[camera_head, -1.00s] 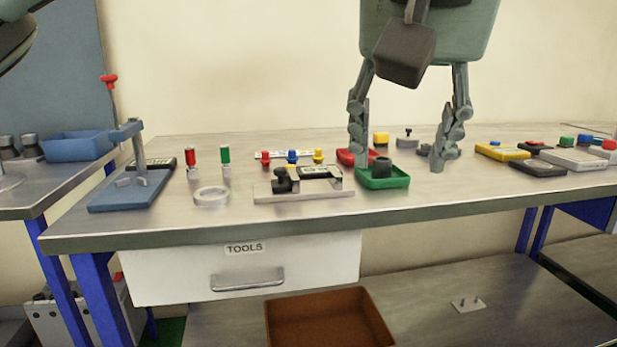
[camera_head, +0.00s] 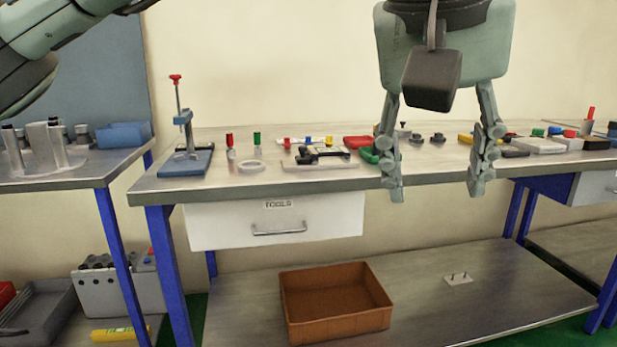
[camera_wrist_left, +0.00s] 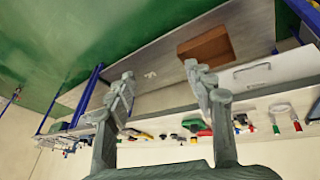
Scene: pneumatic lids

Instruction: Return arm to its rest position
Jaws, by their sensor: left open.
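My left gripper (camera_head: 436,192) hangs pointing down with its two fingers wide apart and nothing between them. In the head view its fingertips overlap the front edge of the steel workbench (camera_head: 310,181). The left wrist view also shows the open, empty gripper (camera_wrist_left: 160,72), with the bench and floor beyond it. A green tray (camera_head: 368,155) sits just left of the gripper in the head view, partly hidden by a finger. A red tray (camera_head: 357,142) lies behind it. My right gripper is not in view.
A blue press stand (camera_head: 185,162), red and green bottles and several small lids stand on the bench. A drawer (camera_head: 225,226) marked TOOLS is shut below. A brown bin (camera_head: 337,325) sits on the lower shelf. A side table (camera_head: 90,176) stands at left.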

